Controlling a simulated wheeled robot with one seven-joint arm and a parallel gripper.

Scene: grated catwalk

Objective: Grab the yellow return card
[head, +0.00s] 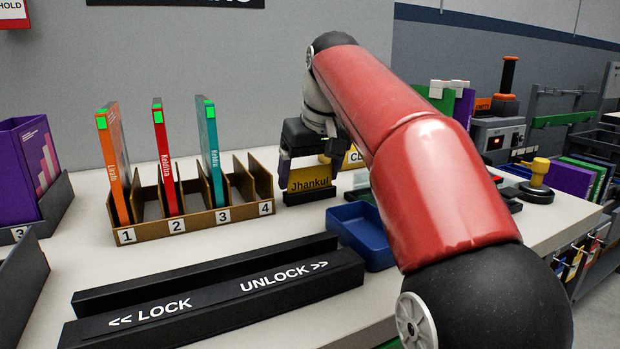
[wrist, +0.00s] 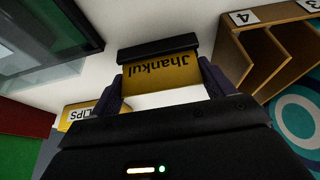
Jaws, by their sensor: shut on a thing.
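The yellow return card (head: 311,179), lettered "Jhankul", stands upright in a black holder (head: 309,197) on the counter, right of the numbered rack. My gripper (head: 308,172) reaches down over it, with a finger at each side edge. In the wrist view the card (wrist: 160,72) spans between the two dark fingers of my gripper (wrist: 162,84), which are shut on it. The black holder (wrist: 158,46) still sits along the card's lower edge. The card's back is hidden in the head view.
A wooden rack (head: 195,218) with several numbered slots holds orange, red and teal books. A yellow clips label (head: 353,158) is close behind the card. A blue tray (head: 364,240) and a black LOCK/UNLOCK bar (head: 220,300) lie in front.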

